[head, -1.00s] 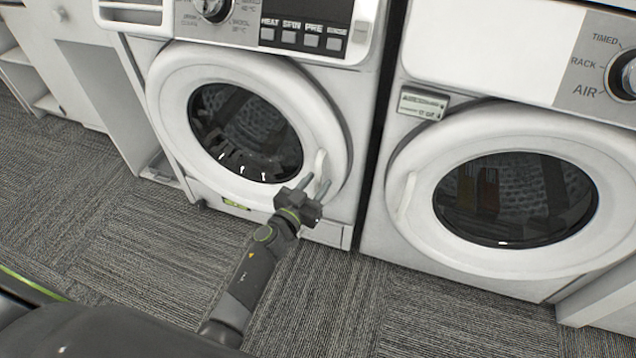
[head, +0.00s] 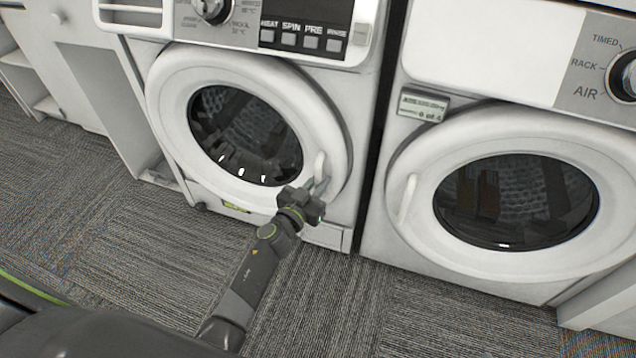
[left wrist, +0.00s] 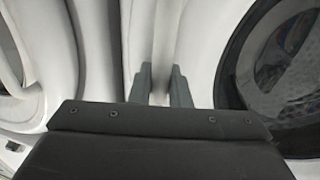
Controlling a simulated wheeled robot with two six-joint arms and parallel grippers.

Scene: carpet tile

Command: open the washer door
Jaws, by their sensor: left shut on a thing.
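The washer (head: 364,110) is the left white machine, with a dial and a row of buttons on top. Its round door (head: 170,95) with dark glass looks closed against the front. The white door handle (head: 320,165) stands upright on the door's right side. My left gripper (head: 318,188) is shut on the handle, reaching it from below. In the left wrist view the two fingers (left wrist: 162,85) stand on either side of the white handle (left wrist: 163,45), with the dark door glass (left wrist: 280,60) at right. The fingertips are partly hidden in the head view. My right gripper is not in view.
A second white machine (head: 385,240) with a similar round door stands close on the right, across a narrow dark gap. A white cabinet with open shelves (head: 95,80) stands at left. The grey carpet floor (head: 130,270) in front is clear.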

